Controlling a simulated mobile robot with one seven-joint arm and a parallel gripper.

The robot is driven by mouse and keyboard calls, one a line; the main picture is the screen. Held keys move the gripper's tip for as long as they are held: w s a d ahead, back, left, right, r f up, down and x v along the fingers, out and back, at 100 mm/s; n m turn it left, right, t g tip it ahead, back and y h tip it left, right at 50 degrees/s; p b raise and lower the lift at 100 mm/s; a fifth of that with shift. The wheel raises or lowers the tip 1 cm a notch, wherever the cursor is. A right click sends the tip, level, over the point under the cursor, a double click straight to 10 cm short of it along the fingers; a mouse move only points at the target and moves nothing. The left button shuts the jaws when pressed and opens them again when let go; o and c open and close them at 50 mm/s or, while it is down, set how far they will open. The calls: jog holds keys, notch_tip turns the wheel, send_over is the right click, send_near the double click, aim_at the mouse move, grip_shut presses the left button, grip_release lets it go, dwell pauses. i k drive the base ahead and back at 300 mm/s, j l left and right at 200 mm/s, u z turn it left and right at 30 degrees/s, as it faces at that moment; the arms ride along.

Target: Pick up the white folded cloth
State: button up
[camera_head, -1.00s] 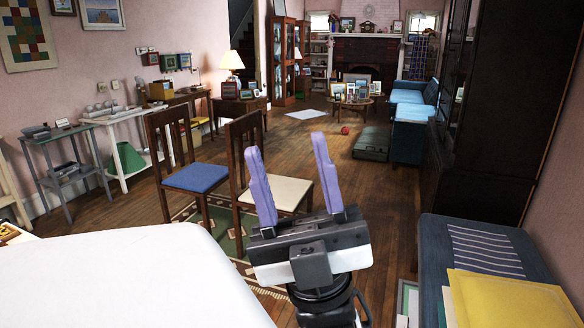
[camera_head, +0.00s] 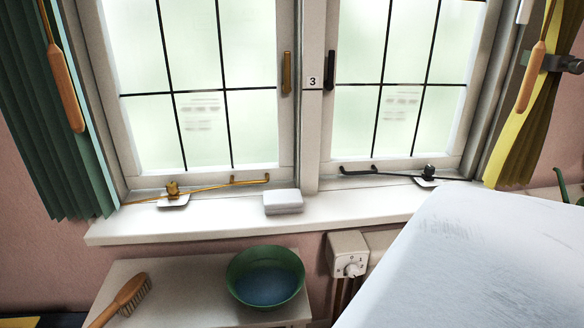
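A small white folded cloth (camera_head: 283,202) lies on the white windowsill (camera_head: 235,214), just left of the post between the two window panes. It looks like a flat, thick rectangular pad. Nothing touches it from above. My gripper is out of view.
Window stays with catches, one brass (camera_head: 172,196) and one dark (camera_head: 428,174), lie along the sill on either side. Below stands a pale table (camera_head: 185,275) with a green bowl (camera_head: 238,296) of bluish content and a wooden brush (camera_head: 125,300). A control box (camera_head: 348,254) is on the wall. Curtains hang at both sides.

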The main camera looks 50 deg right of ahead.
aim_at(283, 202)
jog(key=z, duration=1.4)
